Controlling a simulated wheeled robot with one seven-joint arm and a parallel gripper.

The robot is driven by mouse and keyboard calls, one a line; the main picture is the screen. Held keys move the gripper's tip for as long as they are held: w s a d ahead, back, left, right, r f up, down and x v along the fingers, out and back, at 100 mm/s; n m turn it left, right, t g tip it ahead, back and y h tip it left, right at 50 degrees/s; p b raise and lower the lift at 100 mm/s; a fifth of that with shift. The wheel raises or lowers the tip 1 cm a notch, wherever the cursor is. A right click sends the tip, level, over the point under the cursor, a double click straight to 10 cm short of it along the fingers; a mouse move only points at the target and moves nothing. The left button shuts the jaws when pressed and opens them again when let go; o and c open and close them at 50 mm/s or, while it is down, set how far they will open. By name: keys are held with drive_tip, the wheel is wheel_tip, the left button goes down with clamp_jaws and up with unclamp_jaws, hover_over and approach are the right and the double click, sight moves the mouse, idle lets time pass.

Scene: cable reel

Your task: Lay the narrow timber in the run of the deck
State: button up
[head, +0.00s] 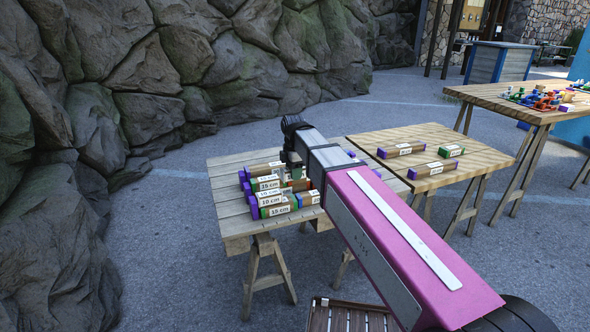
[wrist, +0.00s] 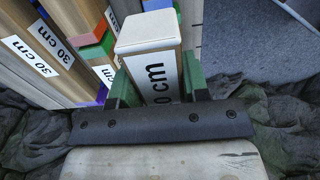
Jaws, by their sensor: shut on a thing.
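My gripper (wrist: 157,86) has green fingers that are shut on a white-ended timber (wrist: 150,34). The timber stands between the fingers with its white end toward the wrist camera. Its label is partly hidden and reads "0 cm" at its visible end. In the head view my gripper (head: 294,168) is over the near plank table (head: 231,218), beside a cluster of labelled timbers (head: 268,190). The held timber is mostly hidden there by my arm. I cannot tell which timber is the narrow one, or whether the held one touches its neighbours.
Other timbers marked 30 cm (wrist: 38,58) lie close to the left of the held one. A second table (head: 372,143) bears a few timbers with wide bare space. A farther table (head: 471,94) carries small coloured pieces. A rock wall (head: 150,70) stands behind.

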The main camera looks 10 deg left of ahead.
sight(294, 197)
drive_tip(key=shift+f, duration=3.8)
drive_tip(key=shift+f, duration=0.3)
drive_tip(key=o, duration=1)
drive_tip(key=shift+d, duration=0.1)
wheel_tip(294, 197, up, 11)
drive_tip(key=shift+f, duration=0.1)
